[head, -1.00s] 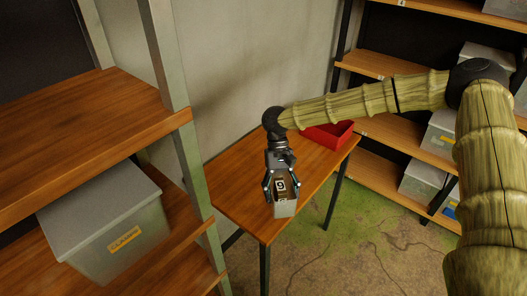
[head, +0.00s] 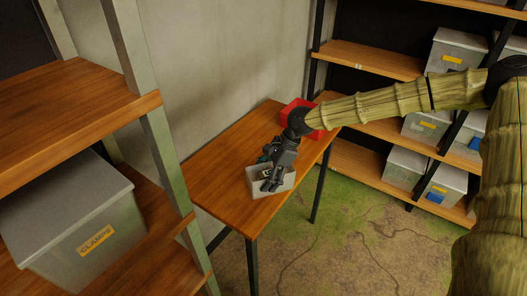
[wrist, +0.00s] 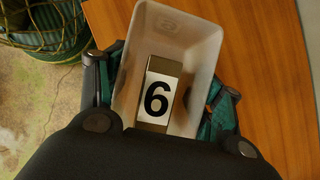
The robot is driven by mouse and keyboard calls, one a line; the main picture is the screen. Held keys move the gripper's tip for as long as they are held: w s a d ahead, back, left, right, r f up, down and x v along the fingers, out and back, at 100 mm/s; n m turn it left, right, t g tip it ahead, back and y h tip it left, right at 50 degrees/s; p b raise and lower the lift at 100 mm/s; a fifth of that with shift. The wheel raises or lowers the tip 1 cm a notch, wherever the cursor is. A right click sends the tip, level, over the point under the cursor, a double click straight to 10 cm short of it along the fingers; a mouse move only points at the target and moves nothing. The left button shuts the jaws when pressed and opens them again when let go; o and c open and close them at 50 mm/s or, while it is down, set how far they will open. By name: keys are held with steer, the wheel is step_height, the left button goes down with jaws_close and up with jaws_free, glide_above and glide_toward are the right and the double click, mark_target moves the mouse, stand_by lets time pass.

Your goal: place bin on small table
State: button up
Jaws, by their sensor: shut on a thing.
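A small pale bin (head: 287,184) is held at my gripper (head: 272,175), over the right front part of the small wooden table (head: 222,178). The wrist view shows the bin (wrist: 187,42) from above, with a brownish block marked "6" (wrist: 157,95) inside. Teal-padded fingers of my gripper (wrist: 165,100) lie on both sides of the bin and are shut on it. The bin's underside is hidden, so I cannot tell whether it touches the tabletop.
A red bin (head: 293,108) stands at the table's back end, partly behind my arm. A shelf with a grey "CLAMPS" box (head: 75,225) stands at left. Shelves with grey boxes (head: 404,167) stand at right. The table's left and middle are clear.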

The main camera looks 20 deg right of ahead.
steer(key=m+t, duration=0.1)
steer(key=m+b, duration=0.1)
steer(key=m, duration=0.1)
steer(key=shift+s+a+r+m+t, duration=0.1)
steer(key=shift+r+m+t, duration=0.05)
steer(key=shift+m+t, duration=0.2)
steer(key=shift+s+a+r+m+t+h+b, duration=0.15)
steer(key=shift+s+m+t+h+b, duration=0.15)
steer(key=shift+m, duration=0.3)
steer(key=shift+s+a+r+m+t+h+b, duration=0.1)
steer(key=shift+m+t+h, duration=0.1)
steer(key=shift+m+t, duration=0.25)
steer(key=shift+s+a+r+m+t+h+b, duration=0.1)
steer(key=shift+s+a+m+t+h+b, duration=0.15)
steer(key=shift+m, duration=0.35)
steer(key=shift+s+r+m+t+h+b, duration=0.15)
steer(key=shift+s+m, duration=0.15)
steer(key=shift+m, duration=0.3)
steer(key=shift+s+a+r+m+t+h+b, duration=0.1)
steer(key=shift+s+a+m+t+h+b, duration=0.1)
steer(key=shift+s+m, duration=0.4)
steer(key=shift+s+a+m+t+h+b, duration=0.1)
steer(key=shift+s+a+m+t+b, duration=0.2)
steer(key=shift+m, duration=0.4)
